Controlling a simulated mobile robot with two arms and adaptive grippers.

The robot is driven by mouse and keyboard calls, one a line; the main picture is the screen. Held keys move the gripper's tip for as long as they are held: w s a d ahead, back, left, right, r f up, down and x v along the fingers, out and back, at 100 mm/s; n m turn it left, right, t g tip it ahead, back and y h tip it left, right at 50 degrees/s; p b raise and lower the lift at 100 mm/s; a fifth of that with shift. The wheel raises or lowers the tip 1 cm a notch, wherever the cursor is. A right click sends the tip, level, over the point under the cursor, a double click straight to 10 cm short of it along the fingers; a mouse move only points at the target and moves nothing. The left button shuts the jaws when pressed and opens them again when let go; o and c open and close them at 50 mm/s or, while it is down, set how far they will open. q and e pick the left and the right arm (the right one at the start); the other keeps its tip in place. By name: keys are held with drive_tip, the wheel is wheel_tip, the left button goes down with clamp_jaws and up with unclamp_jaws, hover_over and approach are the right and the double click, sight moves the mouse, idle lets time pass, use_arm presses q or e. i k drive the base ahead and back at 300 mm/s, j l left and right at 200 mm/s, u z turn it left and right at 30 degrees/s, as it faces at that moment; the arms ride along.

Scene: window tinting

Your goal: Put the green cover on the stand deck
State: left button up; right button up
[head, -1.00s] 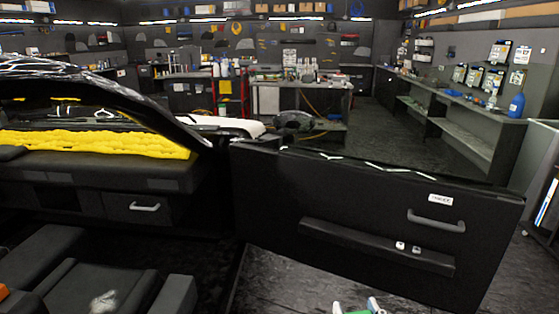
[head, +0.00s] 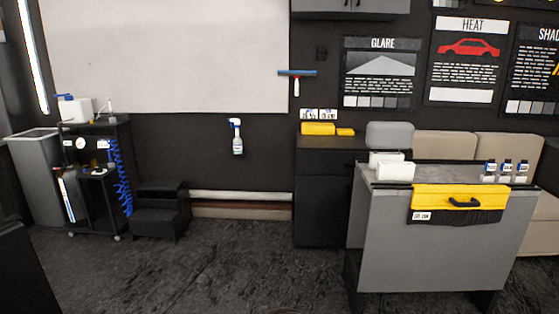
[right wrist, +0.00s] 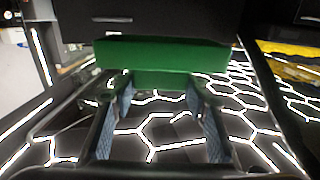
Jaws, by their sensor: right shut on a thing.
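The green cover (right wrist: 160,53) shows in the right wrist view as a wide green piece across the ends of my right gripper's fingers (right wrist: 160,92). My right gripper is shut on it, with the two fingers still wide apart around its narrower lower part. The cover is not visible in the head view. No stand deck can be named for certain. A grey counter-like stand (head: 440,240) with a flat top is at the right of the head view. My left gripper is in no current view.
A black wheeled cart (head: 95,175) with a blue hose stands at the left, beside a black step stool (head: 160,208). A dark cabinet (head: 318,200) is by the wall. White boxes and small bottles sit on the grey stand. The dark floor in front is clear.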

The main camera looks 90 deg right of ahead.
sight(465, 181)
drive_tip(key=l+z, duration=0.1)
drive_tip(key=z, duration=0.35)
drive_tip(key=k+l+z, duration=0.1)
drive_tip(key=z, duration=0.35)
drive_tip(key=l+z, duration=0.25)
drive_tip(key=z, duration=0.2)
drive_tip(key=l+z, duration=0.15)
drive_tip(key=z, duration=0.3)
drive_tip(key=i+l+z, duration=0.25)
drive_tip(key=l, duration=0.25)
drive_tip(key=l+z, duration=0.25)
drive_tip(key=l, duration=0.3)
drive_tip(key=i+l+z, duration=0.45)
drive_tip(key=l, duration=0.35)
drive_tip(key=i+l+z, duration=0.25)
drive_tip(key=i+l, duration=0.15)
